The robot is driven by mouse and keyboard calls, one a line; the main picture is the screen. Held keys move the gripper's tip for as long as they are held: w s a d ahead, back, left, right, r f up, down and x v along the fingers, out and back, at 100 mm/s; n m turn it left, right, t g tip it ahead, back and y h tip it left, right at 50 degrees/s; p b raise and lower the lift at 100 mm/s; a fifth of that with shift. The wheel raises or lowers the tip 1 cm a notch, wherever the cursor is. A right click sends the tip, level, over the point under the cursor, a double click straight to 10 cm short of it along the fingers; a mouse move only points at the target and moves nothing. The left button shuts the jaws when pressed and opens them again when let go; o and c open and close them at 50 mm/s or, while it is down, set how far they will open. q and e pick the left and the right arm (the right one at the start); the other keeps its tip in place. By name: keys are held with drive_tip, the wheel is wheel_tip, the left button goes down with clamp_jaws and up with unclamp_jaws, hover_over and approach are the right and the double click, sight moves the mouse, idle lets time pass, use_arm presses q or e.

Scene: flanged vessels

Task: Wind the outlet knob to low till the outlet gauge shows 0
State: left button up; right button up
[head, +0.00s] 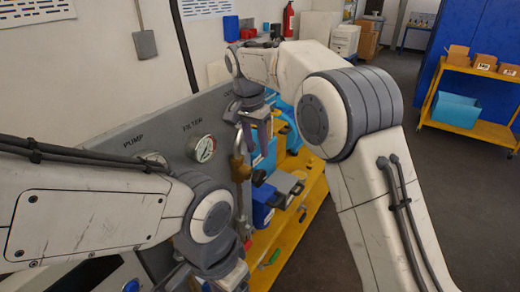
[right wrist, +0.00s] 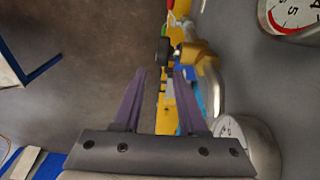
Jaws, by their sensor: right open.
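A black knob (right wrist: 163,50) on a brass fitting (right wrist: 195,52) shows in the right wrist view, just beyond and between my right fingertips; I cannot read whether it is the outlet knob. My right gripper (right wrist: 160,72) is open and empty, apart from the knob. In the head view, my right gripper (head: 262,132) hangs in front of the grey panel. A gauge (right wrist: 292,12) is cut off at the upper right of the wrist view; its needle cannot be read. Another gauge (right wrist: 230,130) is partly hidden there.
The grey panel (head: 172,122) bears a FILTER gauge (head: 202,148) and a PUMP gauge (head: 153,159), partly covered by my left arm. A brass valve (head: 238,167) stands on a pipe. Blue containers and tools lie on the yellow bench (head: 305,200).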

sight(261, 170)
drive_tip(key=shift+g+y, duration=0.4)
drive_tip(key=shift+y, duration=0.2)
drive_tip(key=f+p, duration=0.1)
drive_tip(key=f, duration=0.2)
drive_tip(key=w+f+p, duration=0.1)
drive_tip(key=f+p, duration=0.1)
drive_tip(key=f, duration=0.1)
drive_tip(key=d+f+p, duration=0.1)
drive_tip(key=f, duration=0.2)
drive_tip(key=shift+w+f, duration=0.25)
drive_tip(key=shift+f, duration=0.05)
use_arm(q)
wheel_tip(261, 170, up, 6)
use_arm(e)
clamp_jaws()
